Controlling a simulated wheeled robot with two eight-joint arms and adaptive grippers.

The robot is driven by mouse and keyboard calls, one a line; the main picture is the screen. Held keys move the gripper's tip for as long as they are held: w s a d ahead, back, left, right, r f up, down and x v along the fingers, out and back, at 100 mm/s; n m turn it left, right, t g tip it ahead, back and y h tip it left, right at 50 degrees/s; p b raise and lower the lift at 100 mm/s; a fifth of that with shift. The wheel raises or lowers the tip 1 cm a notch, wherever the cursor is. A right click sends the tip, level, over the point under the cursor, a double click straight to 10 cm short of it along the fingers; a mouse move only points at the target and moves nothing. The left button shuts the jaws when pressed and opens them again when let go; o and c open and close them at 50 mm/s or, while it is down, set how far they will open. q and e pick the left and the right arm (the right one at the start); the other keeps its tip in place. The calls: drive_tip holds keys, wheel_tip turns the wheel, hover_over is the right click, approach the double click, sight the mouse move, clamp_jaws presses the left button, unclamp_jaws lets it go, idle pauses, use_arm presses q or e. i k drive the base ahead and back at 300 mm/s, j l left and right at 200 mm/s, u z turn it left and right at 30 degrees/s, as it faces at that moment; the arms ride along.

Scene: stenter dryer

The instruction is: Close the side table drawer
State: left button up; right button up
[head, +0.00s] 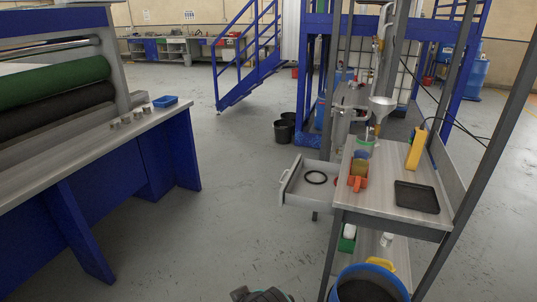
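The side table (386,207) stands at the right, with a light grey top on dark legs. Its drawer (307,196) is open and sticks out to the left from under the tabletop. The drawer's front panel (289,180) faces left, with a small handle on its outer side. A black ring (316,177) lies flat inside the drawer. A dark part of my own body shows at the bottom edge, below and left of the drawer and apart from it. I cannot make out fingers of either gripper.
An orange holder (357,183), a black tray (416,197) and a yellow device (416,149) are on the tabletop. A blue bucket (368,271) stands below. A blue-legged machine (120,165) is at the left. Open floor (235,200) lies between.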

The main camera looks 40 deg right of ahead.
sight(295, 191)
drive_tip(key=i+j+z, duration=0.15)
drive_tip(key=z, duration=0.25)
drive_tip(key=i+j+z, duration=0.3)
drive_tip(key=z, duration=0.15)
drive_tip(key=i+j+z, duration=0.25)
drive_tip(key=z, duration=0.15)
drive_tip(key=i+j+z, duration=0.1)
drive_tip(key=j+z, duration=0.35)
drive_tip(key=i+j+z, duration=0.1)
drive_tip(key=j+z, duration=0.3)
drive_tip(key=i+j+z, duration=0.1)
drive_tip(key=j, duration=0.2)
drive_tip(key=i+j+z, duration=0.15)
drive_tip(key=j, duration=0.2)
